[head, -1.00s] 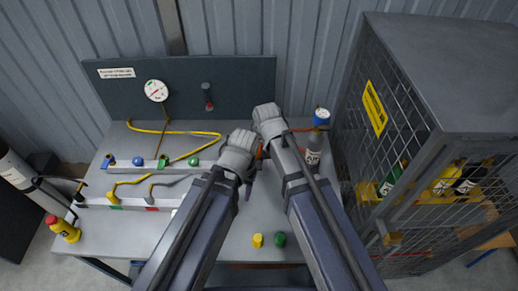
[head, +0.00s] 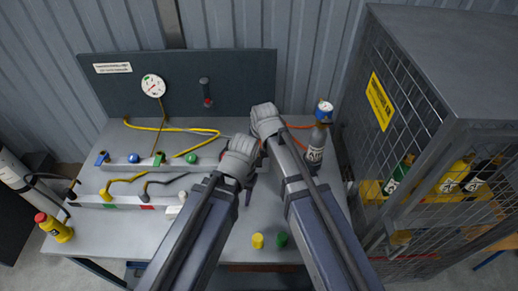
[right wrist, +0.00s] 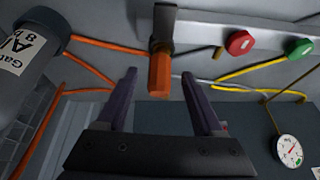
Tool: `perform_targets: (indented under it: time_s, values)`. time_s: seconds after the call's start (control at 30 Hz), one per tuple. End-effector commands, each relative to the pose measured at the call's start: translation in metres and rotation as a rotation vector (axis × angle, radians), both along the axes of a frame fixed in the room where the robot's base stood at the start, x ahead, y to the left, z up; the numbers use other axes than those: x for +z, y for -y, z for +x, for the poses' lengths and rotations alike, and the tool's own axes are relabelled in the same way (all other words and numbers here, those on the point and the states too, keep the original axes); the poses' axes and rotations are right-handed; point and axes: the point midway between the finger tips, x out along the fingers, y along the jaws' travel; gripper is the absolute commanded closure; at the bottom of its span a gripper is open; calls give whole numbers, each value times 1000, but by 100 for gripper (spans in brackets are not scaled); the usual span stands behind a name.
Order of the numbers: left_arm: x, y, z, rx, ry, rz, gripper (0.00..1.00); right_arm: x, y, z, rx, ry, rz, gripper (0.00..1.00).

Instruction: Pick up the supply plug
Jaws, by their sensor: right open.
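The supply plug (right wrist: 159,76) appears in the right wrist view as an orange body on a dark metal piece, at the end of the light rail (right wrist: 215,36). My right gripper (right wrist: 160,84) is open, with one dark finger on each side of the plug and visible gaps between. In the head view the two forearms run close together over the bench, and the wrists hide most of the plug. My left gripper (head: 249,187) shows only as a dark finger below its wrist; its jaws are hidden.
A grey cylinder (head: 317,147) with a blue-topped gauge and orange hose stands right of my right arm. The wire cage (head: 440,120) is close beyond it. Yellow (head: 258,241) and green (head: 281,239) caps stand at the bench front.

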Motion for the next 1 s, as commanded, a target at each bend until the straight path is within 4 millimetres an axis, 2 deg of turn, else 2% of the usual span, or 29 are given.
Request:
perform_targets:
  time_s: [0.03, 0.1, 0.4, 1.0]
  values:
    - [-13, 0, 0, 0, 0, 0, 50, -13, -1, 4, 0, 0, 0, 31]
    - [-20, 0, 0, 0, 0, 0, 50, -20, -1, 7, 0, 0, 0, 31]
    - [-20, 0, 0, 0, 0, 0, 50, -20, -1, 8, 0, 0, 0, 31]
    - [-20, 0, 0, 0, 0, 0, 50, -20, -1, 8, 0, 0, 0, 98]
